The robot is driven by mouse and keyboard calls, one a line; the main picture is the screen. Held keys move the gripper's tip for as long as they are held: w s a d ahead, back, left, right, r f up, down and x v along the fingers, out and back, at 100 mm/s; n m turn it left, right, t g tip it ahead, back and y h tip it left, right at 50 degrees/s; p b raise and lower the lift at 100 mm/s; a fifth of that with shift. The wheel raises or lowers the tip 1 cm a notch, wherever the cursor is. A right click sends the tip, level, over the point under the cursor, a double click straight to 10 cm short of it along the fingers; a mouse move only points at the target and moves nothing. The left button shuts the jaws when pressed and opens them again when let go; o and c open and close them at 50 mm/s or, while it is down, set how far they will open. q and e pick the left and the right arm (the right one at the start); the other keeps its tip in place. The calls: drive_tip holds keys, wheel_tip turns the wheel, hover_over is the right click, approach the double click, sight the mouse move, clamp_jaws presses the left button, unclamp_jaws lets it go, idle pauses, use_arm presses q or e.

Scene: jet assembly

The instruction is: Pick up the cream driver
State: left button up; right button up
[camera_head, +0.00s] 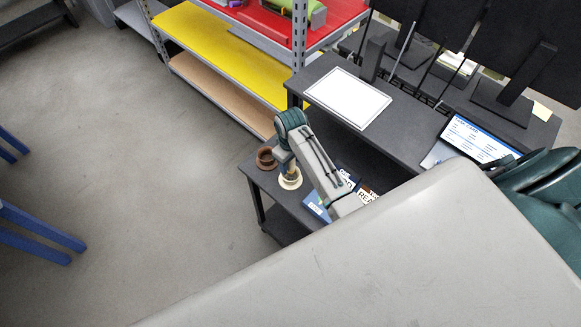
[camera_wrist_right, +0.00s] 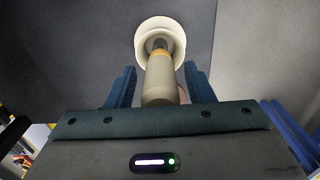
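The cream driver (camera_wrist_right: 160,82) shows in the right wrist view, with a pale handle and an orange-yellow band near its far end. That end sits in a round cream holder (camera_wrist_right: 160,35). In the head view the cream holder (camera_head: 290,181) stands near the left end of a low dark table, and the driver is mostly hidden by my right arm. My right gripper (camera_wrist_right: 160,85) is open, with one finger on each side of the driver's handle and a visible gap at both sides. My left gripper is not in view.
A brown round holder (camera_head: 266,158) stands close beside the cream one. Books (camera_head: 345,183) lie to the right on the low table (camera_head: 262,180). A higher dark desk (camera_head: 403,137) with a white panel (camera_head: 348,97) stands behind. Open floor lies left.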

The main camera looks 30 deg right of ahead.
drive_tip(key=c, duration=0.7)
drive_tip(key=shift+r, duration=0.1)
drive_tip(key=shift+c, duration=0.6)
drive_tip(key=shift+w+r, duration=0.1)
drive_tip(key=shift+r, duration=0.35)
wheel_tip(320, 180, up, 8)
drive_tip(key=b, duration=0.3)
drive_tip(key=shift+f, duration=0.15)
drive_tip(key=shift+r, duration=0.7)
